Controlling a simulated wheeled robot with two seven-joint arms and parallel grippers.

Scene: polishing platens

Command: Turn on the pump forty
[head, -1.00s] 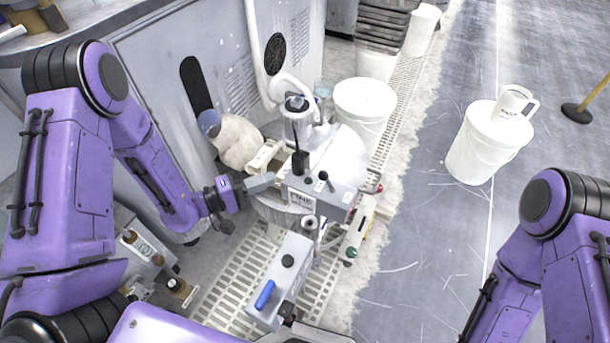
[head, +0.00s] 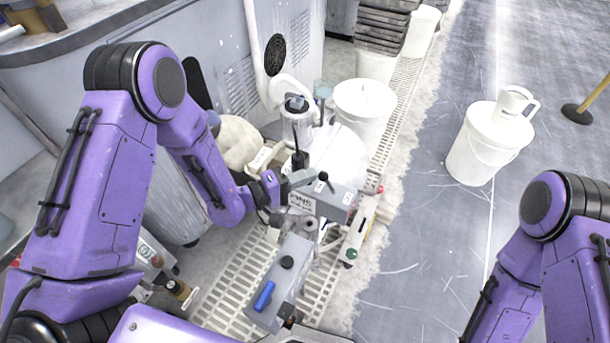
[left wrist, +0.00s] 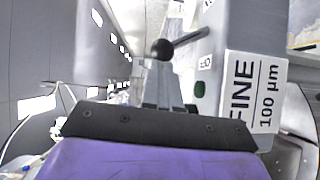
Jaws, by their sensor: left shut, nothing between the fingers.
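A grey control box (head: 340,200) with a white label stands in the middle of the head view. In the left wrist view its label (left wrist: 254,92) reads "FINE 100 µm", with a small "OFF" mark beside a lever. The lever ends in a black ball knob (left wrist: 162,49); a black knob also shows on the box in the head view (head: 323,176). My left gripper (head: 308,177) is shut and empty over the box's near left edge, close to the lever. In the left wrist view its fingers (left wrist: 161,80) appear just below the ball; contact is unclear. No pump marked forty is readable.
A second grey box (head: 285,280) with a blue handle (head: 264,296) and black knob stands nearer, over a floor grating (head: 225,300). White buckets (head: 364,105) stand behind and to the right (head: 485,150). The floor at right is mostly open.

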